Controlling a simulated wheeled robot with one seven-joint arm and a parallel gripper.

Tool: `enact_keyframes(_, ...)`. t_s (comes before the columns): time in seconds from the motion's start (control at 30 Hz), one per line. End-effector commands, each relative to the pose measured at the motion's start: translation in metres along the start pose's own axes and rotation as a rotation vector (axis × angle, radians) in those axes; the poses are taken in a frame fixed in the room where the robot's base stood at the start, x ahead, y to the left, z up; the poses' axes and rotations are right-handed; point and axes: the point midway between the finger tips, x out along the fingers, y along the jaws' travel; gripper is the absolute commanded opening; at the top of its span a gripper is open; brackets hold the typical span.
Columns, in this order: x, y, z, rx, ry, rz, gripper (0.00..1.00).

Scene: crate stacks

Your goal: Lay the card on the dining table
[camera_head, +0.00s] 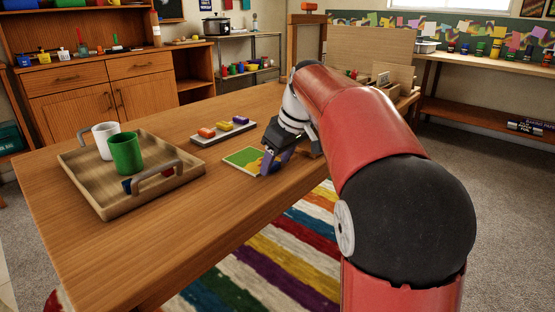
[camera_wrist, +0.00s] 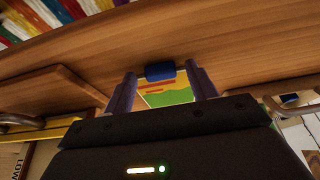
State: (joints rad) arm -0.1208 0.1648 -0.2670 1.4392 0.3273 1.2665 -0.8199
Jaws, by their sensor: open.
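The card (camera_head: 243,160), green and yellow with an orange patch, appears to lie flat on the dining table (camera_head: 180,215), near its right edge. My gripper (camera_head: 270,162) is low over the table at the card's right side and hides part of it. In the wrist view, my gripper (camera_wrist: 162,88) has its two purple fingers spread apart. The card (camera_wrist: 172,94) shows between and beyond them, with a small blue block (camera_wrist: 160,72) at its edge. I cannot tell whether the fingers touch the card.
A wooden tray (camera_head: 140,207) holds a white mug (camera_head: 105,141) and a green mug (camera_head: 126,153). A grey rack (camera_head: 212,137) with coloured blocks stands behind the card. Wooden boxes (camera_head: 400,77) stand at the table's far end. The near table surface is clear.

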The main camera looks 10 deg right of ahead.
Motion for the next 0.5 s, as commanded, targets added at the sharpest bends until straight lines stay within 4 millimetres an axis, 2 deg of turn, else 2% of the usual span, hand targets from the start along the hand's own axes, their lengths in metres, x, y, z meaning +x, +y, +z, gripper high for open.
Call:
enact_keyframes(0.17, -0.027, 0.001, -0.001, 0.000, 0.003, 0.003, 0.57)
enact_keyframes(0.5, -0.098, 0.001, -0.001, 0.001, 0.002, 0.003, 0.57)
